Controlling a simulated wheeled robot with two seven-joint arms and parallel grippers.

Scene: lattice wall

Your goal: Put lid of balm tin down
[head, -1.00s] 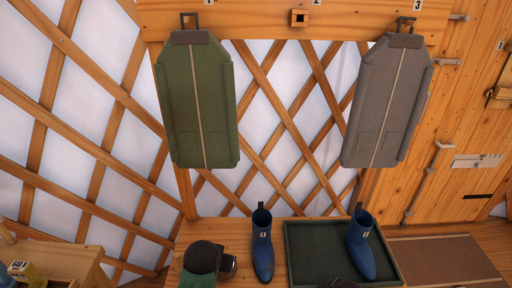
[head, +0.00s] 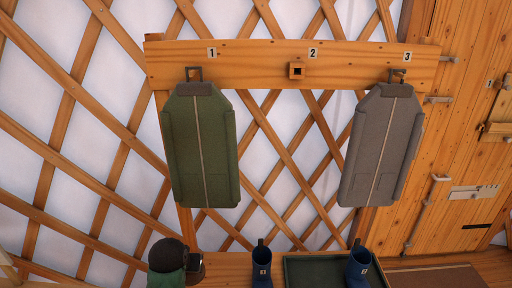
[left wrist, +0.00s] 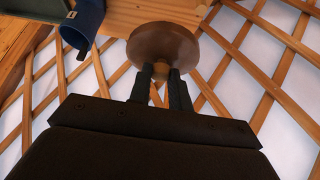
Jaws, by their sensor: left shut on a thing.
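In the left wrist view, my left gripper (left wrist: 160,72) has its two dark fingers close together, shut on a brown round thing (left wrist: 163,42), which looks like the lid of the balm tin. The lid is just beyond the fingertips, with the wooden bench (left wrist: 130,17) behind it. I cannot make out the balm tin in the views from now. My right gripper is not in view.
Blue boots (head: 262,270) stand at the bottom, one in a dark green tray (head: 310,268). A green vest (head: 200,150) and a grey vest (head: 382,150) hang from a numbered rail (head: 250,58). A dark rounded shape with green below (head: 167,256) is at bottom left.

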